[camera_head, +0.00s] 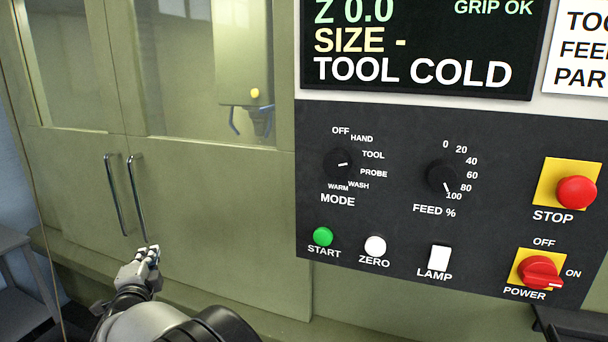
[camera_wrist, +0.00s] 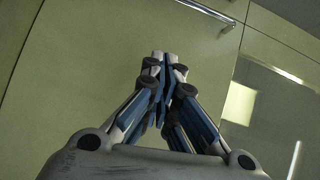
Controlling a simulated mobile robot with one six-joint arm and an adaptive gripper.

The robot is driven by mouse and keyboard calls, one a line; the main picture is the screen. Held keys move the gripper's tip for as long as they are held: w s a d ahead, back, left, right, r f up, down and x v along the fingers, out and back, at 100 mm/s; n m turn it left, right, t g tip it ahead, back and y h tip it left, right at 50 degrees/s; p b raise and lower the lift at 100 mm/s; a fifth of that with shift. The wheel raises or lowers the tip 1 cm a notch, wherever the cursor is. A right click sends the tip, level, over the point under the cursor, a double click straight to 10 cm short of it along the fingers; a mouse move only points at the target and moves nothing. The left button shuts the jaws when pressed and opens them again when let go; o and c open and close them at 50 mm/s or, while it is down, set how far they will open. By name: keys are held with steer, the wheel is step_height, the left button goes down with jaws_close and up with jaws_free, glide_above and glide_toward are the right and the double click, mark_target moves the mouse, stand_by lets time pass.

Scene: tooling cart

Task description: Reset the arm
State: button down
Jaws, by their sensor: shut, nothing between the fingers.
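My gripper (camera_head: 151,252) is in the lower left of the head view, in front of the green machine doors (camera_head: 75,200) and just below the lower end of the right door handle (camera_head: 137,197). I cannot tell how far it is from the door. In the wrist view my gripper (camera_wrist: 164,58) has its fingertips together, with nothing between them. Part of a door handle (camera_wrist: 205,12) shows beyond the fingertips at the top of the wrist view, apart from them.
A dark control panel (camera_head: 399,205) with knobs and buttons stands to the right. Its screen (camera_head: 420,45) reads "TOOL COLD" and "GRIP OK". A grey table (camera_head: 22,290) is at the lower left. A left door handle (camera_head: 114,195) hangs beside the right one. Both doors look closed.

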steer(key=d+r+n+g+y, duration=0.15)
steer(key=d+r+n, duration=0.25)
steer(key=d+r, duration=0.5)
steer(key=s+d+r+n+g, duration=0.1)
steer(key=s+d+n+g, duration=0.15)
steer(key=d, duration=0.55)
steer(key=s+d+r+n+g, duration=0.1)
steer(key=s+d+r+n, duration=0.1)
steer(key=s+d, duration=0.35)
steer(key=s+d+f+n+g+h, duration=0.1)
steer(key=s+d+f, duration=0.3)
steer(key=s+d, duration=0.5)
steer(key=s+d+f+n+g+h, duration=0.2)
steer(key=s+d+f+g+h, duration=0.1)
steer(key=s+d, duration=0.7)
steer(key=s+d+f+n+g+h, duration=0.2)
steer(key=s+d+f, duration=0.3)
steer(key=s+d, duration=0.5)
steer(key=shift+s+g, duration=0.4)
steer(key=shift+s, duration=0.6)
steer(key=shift+h, duration=0.25)
